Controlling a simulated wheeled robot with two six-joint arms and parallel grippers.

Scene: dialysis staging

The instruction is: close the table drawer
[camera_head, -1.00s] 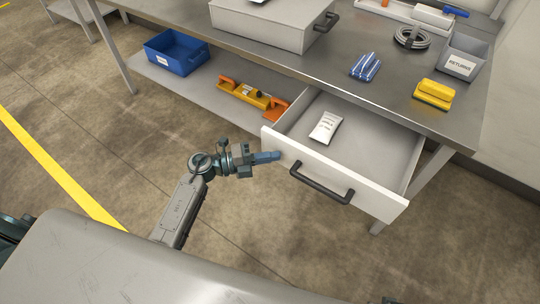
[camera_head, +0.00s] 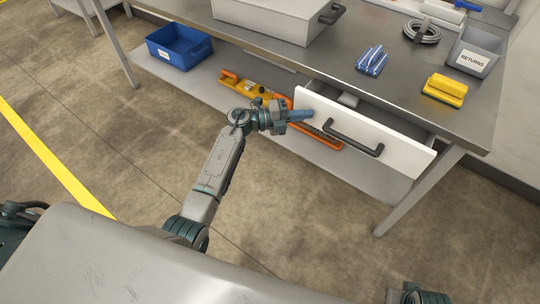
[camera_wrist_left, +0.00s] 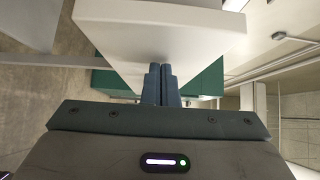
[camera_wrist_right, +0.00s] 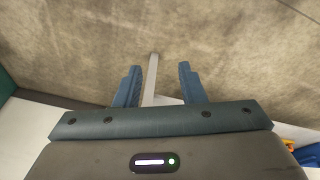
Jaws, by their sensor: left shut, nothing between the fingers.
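The table drawer (camera_head: 400,155) has a white front with a dark bar handle (camera_head: 355,144). It stands partly out from under the metal table top, and a narrow gap shows its inside. My left gripper (camera_head: 310,114) is shut and empty, its fingertips at the left end of the drawer front, left of the handle. In the left wrist view the shut fingers (camera_wrist_left: 160,82) meet the white drawer front (camera_wrist_left: 160,35); I cannot tell for sure if they touch. My right gripper (camera_wrist_right: 158,85) is open and empty over bare floor. Most of the drawer's inside is hidden.
The table top (camera_head: 400,90) holds a grey case (camera_head: 270,20), a blue-striped packet (camera_head: 372,61), a yellow block (camera_head: 445,89), a cable coil (camera_head: 422,34) and a returns bin (camera_head: 474,52). The lower shelf holds a blue bin (camera_head: 178,47) and an orange-yellow tool (camera_head: 250,88). Floor before the drawer is clear.

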